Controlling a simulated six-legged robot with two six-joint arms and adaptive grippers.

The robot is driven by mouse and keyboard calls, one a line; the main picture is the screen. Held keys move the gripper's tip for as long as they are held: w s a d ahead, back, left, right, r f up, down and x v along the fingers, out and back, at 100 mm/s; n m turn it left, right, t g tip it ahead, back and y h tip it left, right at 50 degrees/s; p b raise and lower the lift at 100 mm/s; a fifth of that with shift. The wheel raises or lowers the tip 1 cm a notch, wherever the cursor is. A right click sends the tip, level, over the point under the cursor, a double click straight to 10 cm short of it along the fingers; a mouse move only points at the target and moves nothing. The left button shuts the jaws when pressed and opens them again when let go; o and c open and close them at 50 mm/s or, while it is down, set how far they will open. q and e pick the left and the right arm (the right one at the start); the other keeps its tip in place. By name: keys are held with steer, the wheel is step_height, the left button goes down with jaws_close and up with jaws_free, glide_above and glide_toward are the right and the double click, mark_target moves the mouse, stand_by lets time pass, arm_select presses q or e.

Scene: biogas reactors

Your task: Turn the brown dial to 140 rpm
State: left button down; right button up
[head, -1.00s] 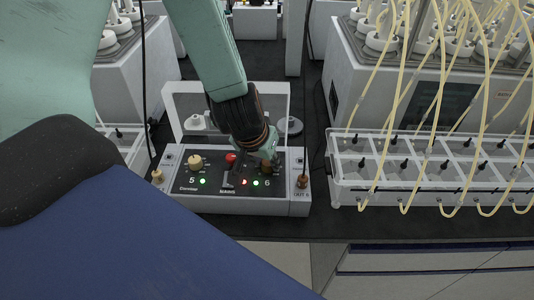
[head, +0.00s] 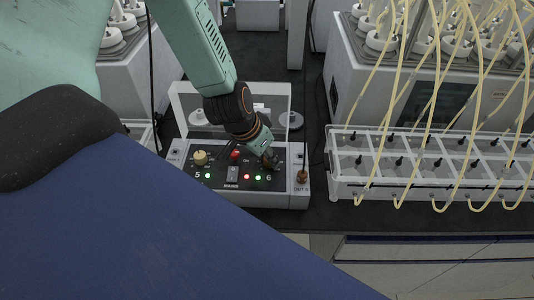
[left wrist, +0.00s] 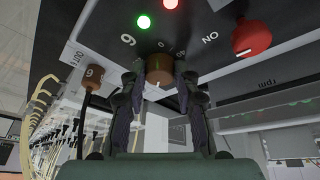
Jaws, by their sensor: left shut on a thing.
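The brown dial (left wrist: 159,70) is on the dark face of the control box, near the numeral 6, in the left wrist view. A pale pointer mark shows on it, but the rpm setting cannot be read. My left gripper (left wrist: 158,88) is shut on the dial, one finger on each side. In the head view my left gripper (head: 268,158) is at the right part of the control box (head: 240,199) and mostly hides the dial. My right gripper is in neither view.
A red knob (left wrist: 251,37) and a cream dial (head: 200,158) sit on the same panel. A brown plug (head: 302,176) with a cable stands at the box's right end. A white rack (head: 340,184) with yellow tubes stands to the right.

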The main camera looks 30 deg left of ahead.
arm_select(q)
steer(key=shift+w, duration=0.15)
steer(key=c, duration=1.3)
jaws_free()
steer(key=shift+r, duration=0.1)
steer(key=shift+v, duration=2.85)
steer(key=v, duration=0.6)
steer(key=shift+r, duration=0.1)
